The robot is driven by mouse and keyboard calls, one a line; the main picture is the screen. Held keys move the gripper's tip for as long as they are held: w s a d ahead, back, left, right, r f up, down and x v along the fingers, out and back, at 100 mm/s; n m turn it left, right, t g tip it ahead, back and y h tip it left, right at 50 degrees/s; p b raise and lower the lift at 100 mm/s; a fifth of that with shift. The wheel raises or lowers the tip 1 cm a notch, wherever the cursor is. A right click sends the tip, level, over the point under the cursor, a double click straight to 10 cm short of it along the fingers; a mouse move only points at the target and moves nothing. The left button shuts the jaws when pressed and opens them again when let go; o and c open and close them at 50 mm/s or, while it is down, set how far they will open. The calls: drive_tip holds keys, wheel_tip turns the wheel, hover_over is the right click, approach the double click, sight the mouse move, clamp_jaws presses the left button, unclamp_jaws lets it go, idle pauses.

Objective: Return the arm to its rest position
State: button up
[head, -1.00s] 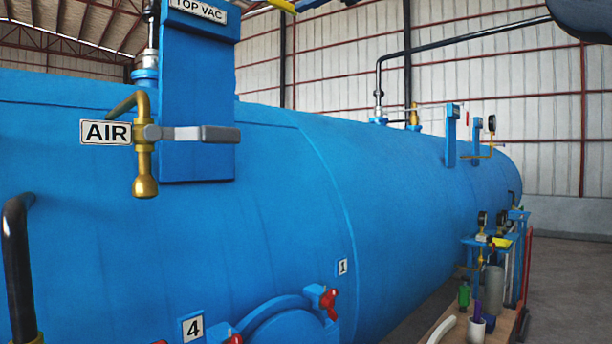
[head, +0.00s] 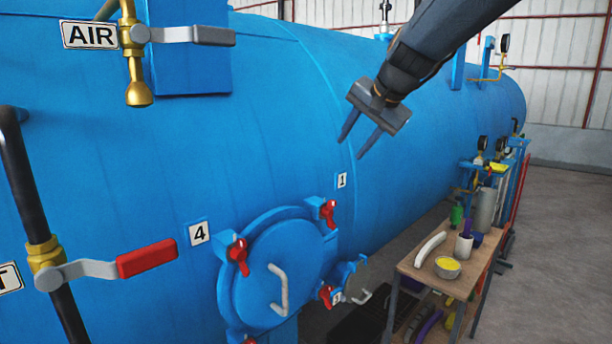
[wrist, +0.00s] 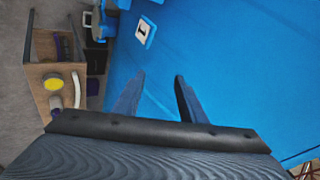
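My gripper (head: 357,146) hangs from my dark arm, which reaches in from the upper right of the head view. Its two fingers are apart with nothing between them, and they point down and to the left. It is in front of the blue autoclave (head: 420,130), above and right of the plate marked 1 (head: 341,181). In the wrist view the two fingers of my gripper (wrist: 160,92) are also spread and empty, with the blue autoclave wall (wrist: 240,60) beyond them.
A round door (head: 275,265) with red clamps sits low on the autoclave. A red-handled valve lever (head: 147,258) and the AIR valve lever (head: 190,35) stick out at left. A wooden cart (head: 435,272) with a yellow-filled bowl (head: 447,267) stands at right. Open floor (head: 570,240) lies beyond it.

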drive_tip(key=s+d+f+n+g+h, duration=0.1)
drive_tip(key=s+d+f+n+g, duration=0.2)
drive_tip(key=s+f, duration=1.1)
drive_tip(key=s+d+f+n+g+h, duration=0.2)
drive_tip(key=s+d+f+n+g, duration=0.1)
drive_tip(key=s+f, duration=1.2)
wheel_tip(320, 180, down, 2)
drive_tip(key=shift+s+d+f+n+h, duration=0.1)
drive_tip(key=shift+s+d+n+h, duration=0.15)
drive_tip(key=shift+d+n, duration=0.5)
drive_tip(key=shift+d+m, duration=0.25)
drive_tip(key=shift+c, duration=0.9)
